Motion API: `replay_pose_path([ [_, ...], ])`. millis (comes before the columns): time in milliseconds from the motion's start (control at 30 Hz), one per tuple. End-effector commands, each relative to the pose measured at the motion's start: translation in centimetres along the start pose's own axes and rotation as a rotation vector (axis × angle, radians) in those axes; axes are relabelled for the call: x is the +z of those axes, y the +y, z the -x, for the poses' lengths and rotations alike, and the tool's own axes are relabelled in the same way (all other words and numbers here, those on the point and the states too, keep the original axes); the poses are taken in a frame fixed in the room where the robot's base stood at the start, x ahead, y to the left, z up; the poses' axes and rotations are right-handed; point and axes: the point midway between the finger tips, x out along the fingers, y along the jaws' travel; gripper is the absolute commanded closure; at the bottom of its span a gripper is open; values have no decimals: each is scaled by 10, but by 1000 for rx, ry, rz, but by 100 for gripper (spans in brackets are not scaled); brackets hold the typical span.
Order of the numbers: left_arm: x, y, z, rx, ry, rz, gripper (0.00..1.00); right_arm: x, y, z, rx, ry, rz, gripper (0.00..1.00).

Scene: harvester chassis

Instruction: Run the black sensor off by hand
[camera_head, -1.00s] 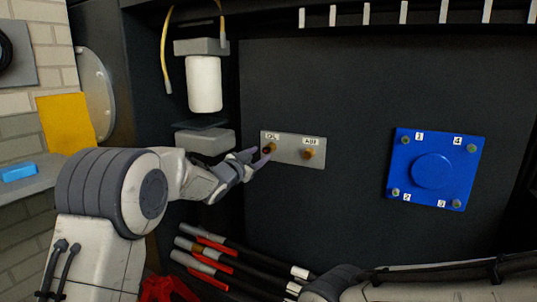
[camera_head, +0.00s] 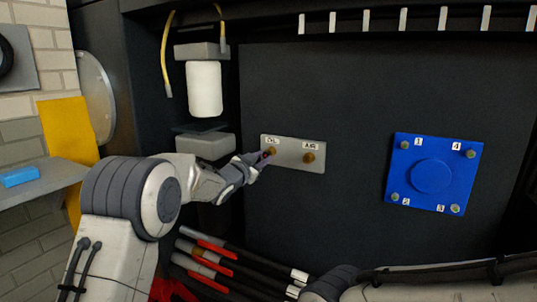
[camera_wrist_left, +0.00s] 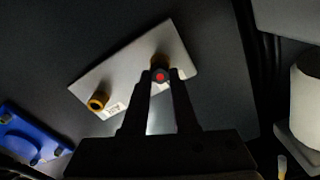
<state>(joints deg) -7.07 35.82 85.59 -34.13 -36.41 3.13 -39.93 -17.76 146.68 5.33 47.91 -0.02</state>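The black sensor (camera_wrist_left: 160,77) is a small dark round piece with a red centre in the left wrist view. It sits in front of the brass fitting (camera_head: 272,151) at the left end of a grey plate (camera_head: 292,153). My left gripper (camera_head: 264,156) reaches it from the left. Its fingertips (camera_wrist_left: 161,76) lie on both sides of the sensor and appear shut on it; the fingers hide much of it in the head view. My right gripper is out of view.
A second brass fitting (camera_head: 309,158), labelled AIR, is bare on the plate's right. A blue square cover (camera_head: 432,173) with numbered corners is farther right. A white cylinder (camera_head: 204,88) hangs above my left wrist. Red-and-grey hoses (camera_head: 213,247) run below.

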Motion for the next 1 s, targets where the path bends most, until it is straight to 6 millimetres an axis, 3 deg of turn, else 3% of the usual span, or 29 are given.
replay_pose_path([
  [267,-3,-1,2,2,-1,30,100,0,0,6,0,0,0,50],
  [600,-8,-2,3,3,-6,583,100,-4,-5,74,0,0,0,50],
  [700,0,2,3,3,-1,600,100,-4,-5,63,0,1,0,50],
  [1000,0,1,6,1,2,596,100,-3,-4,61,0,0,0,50],
])
